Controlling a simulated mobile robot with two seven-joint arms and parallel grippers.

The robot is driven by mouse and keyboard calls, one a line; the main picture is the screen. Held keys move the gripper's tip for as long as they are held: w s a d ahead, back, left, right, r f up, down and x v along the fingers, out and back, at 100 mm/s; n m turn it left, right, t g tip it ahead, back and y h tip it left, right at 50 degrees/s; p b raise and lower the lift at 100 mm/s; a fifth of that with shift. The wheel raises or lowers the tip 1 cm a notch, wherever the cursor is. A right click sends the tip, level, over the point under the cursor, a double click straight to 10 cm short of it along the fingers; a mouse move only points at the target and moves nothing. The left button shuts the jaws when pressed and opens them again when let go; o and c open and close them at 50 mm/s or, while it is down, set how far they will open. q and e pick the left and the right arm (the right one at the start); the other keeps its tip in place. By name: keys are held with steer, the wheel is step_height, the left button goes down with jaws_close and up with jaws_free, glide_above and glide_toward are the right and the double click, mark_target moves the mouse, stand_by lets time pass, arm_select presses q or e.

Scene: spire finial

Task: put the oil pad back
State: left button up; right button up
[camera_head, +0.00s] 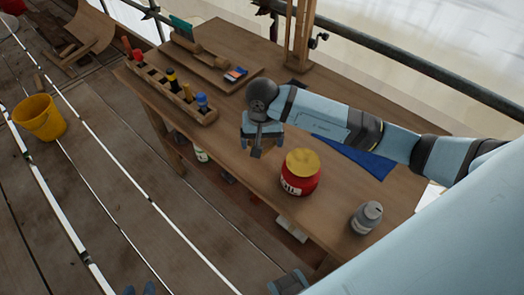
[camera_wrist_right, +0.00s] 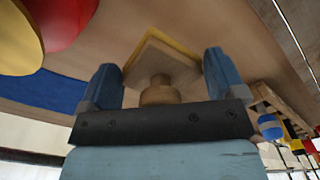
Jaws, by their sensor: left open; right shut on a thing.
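My right gripper (camera_head: 261,143) is over the front part of the workbench, left of a red tin. In the right wrist view its two blue fingers (camera_wrist_right: 162,62) stand on either side of the oil pad, a square block (camera_wrist_right: 158,62) with a yellow edge and a round wooden knob (camera_wrist_right: 160,92). The gripper is shut on the pad. In the head view the pad is mostly hidden by the gripper. My left gripper (camera_head: 138,290) shows only its fingertips at the bottom edge, apart and empty, over the plank floor.
The red tin (camera_head: 299,185) with a yellow top stands on the bench (camera_head: 230,135), with a grey can (camera_head: 367,217) nearer the front right. A blue mat (camera_head: 362,160) lies behind. A wooden rack (camera_head: 205,115) holds several colored items. A yellow bucket (camera_head: 40,119) stands on the floor.

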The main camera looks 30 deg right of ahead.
mark_target(262, 158)
step_height(262, 158, down, 6)
steer(key=shift+f, duration=0.25)
steer(key=o, duration=0.6)
steer(key=shift+c, duration=0.2)
steer(key=shift+r, duration=0.3)
step_height(262, 158, up, 12)
steer(key=shift+b, duration=0.35)
steer(key=shift+s+f, duration=0.1)
